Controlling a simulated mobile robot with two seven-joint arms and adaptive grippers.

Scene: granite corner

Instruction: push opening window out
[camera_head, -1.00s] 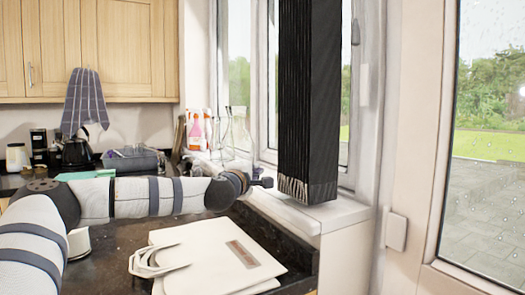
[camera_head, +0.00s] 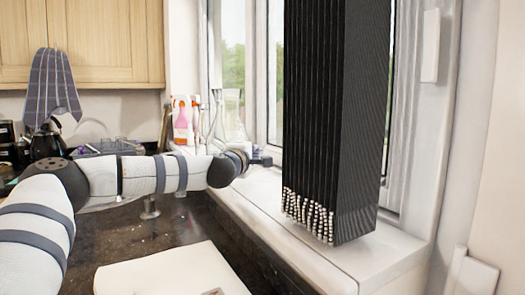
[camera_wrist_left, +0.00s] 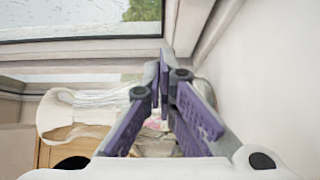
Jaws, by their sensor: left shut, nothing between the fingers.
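The window (camera_head: 233,62) stands behind the sill, with pale frames and greenery outside; which pane opens I cannot tell. A dark vertical blind (camera_head: 335,110) hangs before it and hides much of it. My left arm comes in from the left, and its gripper (camera_head: 262,161) is small at the sill, left of the blind. In the left wrist view the gripper (camera_wrist_left: 164,62) is shut, its purple-padded fingers together and empty. The window frame (camera_wrist_left: 90,46) and glass show beyond the fingertips there; I cannot tell if they touch. My right gripper is not in view.
The white sill (camera_head: 290,235) runs below the blind. A pink spray bottle (camera_head: 182,125) stands at the far end. A white bag-like item (camera_head: 170,275) lies on the dark counter (camera_head: 180,225). A kettle (camera_head: 47,140) and tea towel (camera_head: 55,85) are at the back left.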

